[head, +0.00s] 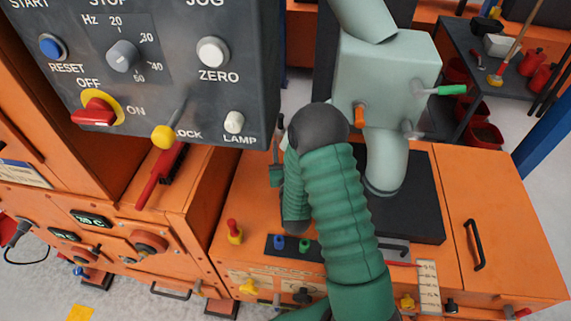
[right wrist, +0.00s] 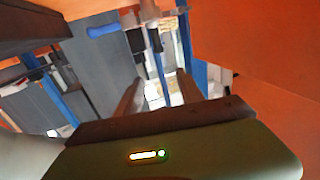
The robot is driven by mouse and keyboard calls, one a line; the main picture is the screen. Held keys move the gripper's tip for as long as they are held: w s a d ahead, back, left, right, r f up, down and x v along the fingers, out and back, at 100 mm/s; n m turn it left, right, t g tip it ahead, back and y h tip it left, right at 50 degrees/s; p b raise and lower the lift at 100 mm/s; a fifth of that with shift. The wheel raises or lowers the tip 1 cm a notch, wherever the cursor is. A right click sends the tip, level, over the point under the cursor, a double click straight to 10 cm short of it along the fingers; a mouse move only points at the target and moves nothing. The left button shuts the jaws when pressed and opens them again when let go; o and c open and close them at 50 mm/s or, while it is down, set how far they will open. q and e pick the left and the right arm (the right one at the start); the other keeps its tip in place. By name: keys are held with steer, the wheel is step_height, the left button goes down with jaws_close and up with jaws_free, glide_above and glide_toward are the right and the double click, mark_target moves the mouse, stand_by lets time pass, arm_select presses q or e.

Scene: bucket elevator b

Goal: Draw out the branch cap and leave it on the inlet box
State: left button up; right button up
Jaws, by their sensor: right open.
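A pale grey-green housing (head: 388,75) with pipes above and below stands on a black plate on the orange cabinet. It carries an orange plug (head: 360,116) low on its front, a green-ended stub (head: 449,90) on its right side and a grey stub (head: 411,131) below that. I cannot tell which is the branch cap, or which surface is the inlet box. A green sleeved arm of mine crosses the middle of the head view and hides part of the housing's foot. My right gripper (right wrist: 158,88) is open with nothing between its fingers in the right wrist view. My left gripper is not in view.
A grey control panel (head: 140,65) with knobs and switches overhangs the upper left. The orange cabinet top (head: 495,200) is clear at right, apart from a black handle (head: 474,245). A dark bench (head: 462,50) with red containers stands behind. An orange surface (right wrist: 255,45) is close on the wrist view's right.

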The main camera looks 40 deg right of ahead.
mark_target(281, 129)
step_height(281, 129, down, 5)
steer(key=b, duration=0.3)
steer(key=shift+w+b, duration=0.1)
steer(key=shift+b, duration=0.25)
steer(key=shift+w+d+r, duration=0.15)
steer(key=shift+w, duration=0.05)
steer(key=b+x, duration=0.4)
steer(key=x, duration=1.1)
steer(key=shift+w+d+b, duration=0.15)
steer(key=shift+d+b, duration=0.1)
steer(key=shift+b, duration=0.05)
steer(key=shift+w+d, duration=0.2)
steer(key=shift+w, duration=0.1)
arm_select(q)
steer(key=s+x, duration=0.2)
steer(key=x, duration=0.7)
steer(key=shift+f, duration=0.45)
arm_select(e)
jaws_close()
